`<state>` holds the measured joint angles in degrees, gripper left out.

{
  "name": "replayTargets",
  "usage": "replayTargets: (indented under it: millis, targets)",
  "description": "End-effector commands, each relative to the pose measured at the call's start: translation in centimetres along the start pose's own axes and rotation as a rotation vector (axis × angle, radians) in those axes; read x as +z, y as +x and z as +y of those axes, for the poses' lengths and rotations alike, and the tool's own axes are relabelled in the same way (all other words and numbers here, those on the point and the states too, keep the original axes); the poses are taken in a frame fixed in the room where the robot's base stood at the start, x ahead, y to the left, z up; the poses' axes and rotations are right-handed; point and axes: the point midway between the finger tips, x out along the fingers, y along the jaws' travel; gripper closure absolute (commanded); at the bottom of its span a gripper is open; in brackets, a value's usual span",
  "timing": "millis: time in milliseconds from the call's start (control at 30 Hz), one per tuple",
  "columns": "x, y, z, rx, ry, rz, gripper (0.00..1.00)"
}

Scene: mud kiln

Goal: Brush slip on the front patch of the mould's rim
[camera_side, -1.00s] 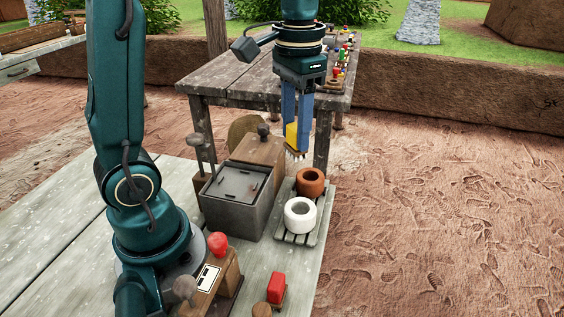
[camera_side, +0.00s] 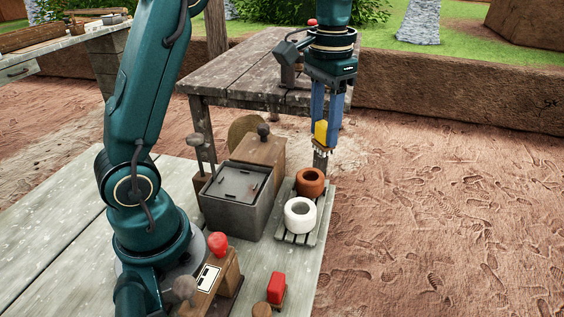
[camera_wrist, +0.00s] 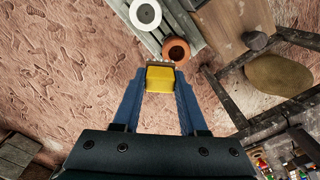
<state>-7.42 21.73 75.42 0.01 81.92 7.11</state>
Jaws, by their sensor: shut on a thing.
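My gripper (camera_side: 324,122) is shut on a yellow brush (camera_side: 320,133) with pale bristles pointing down. The brush is in the air, beyond the terracotta ring-shaped vessel (camera_side: 306,190) in the side view. A white ring-shaped vessel (camera_side: 288,218) stands nearer the side camera. Both stand upright on a slatted rack (camera_side: 296,240). I cannot tell for sure which one is the mould. In the wrist view the brush (camera_wrist: 160,78) lies between the blue fingers, just below the terracotta vessel (camera_wrist: 170,41). The white vessel (camera_wrist: 132,13) is farther up. The bristles are mostly hidden there.
A grey lidded box (camera_side: 236,195) and a wooden box with a knob (camera_side: 260,150) stand left of the rack. A red-knobbed stand (camera_side: 218,245) and a red block (camera_side: 276,288) are nearer. A dark table (camera_side: 240,75) stands behind. Open ground lies to the right.

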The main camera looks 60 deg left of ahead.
Motion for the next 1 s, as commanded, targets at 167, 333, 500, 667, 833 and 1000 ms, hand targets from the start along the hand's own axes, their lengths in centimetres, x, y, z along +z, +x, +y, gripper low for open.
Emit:
replayTargets:
  millis: [167, 333, 500, 667, 833, 1000]
  targets:
    - [-0.1, 1.0, 0.2, 0.002, 0.006, -0.018, 1.0]
    - [-0.1, 2.1, 0.2, 0.003, 0.006, -0.02, 1.0]
    - [0.0, 3.7, 0.2, 0.003, 0.006, -0.02, 1.0]
    - [0.0, 5.1, 0.2, 0.003, 0.006, -0.019, 1.0]
    - [0.0, 6.6, 0.2, 0.003, 0.006, -0.019, 1.0]
    - [0.1, 8.7, 0.2, 0.003, 0.006, -0.023, 1.0]
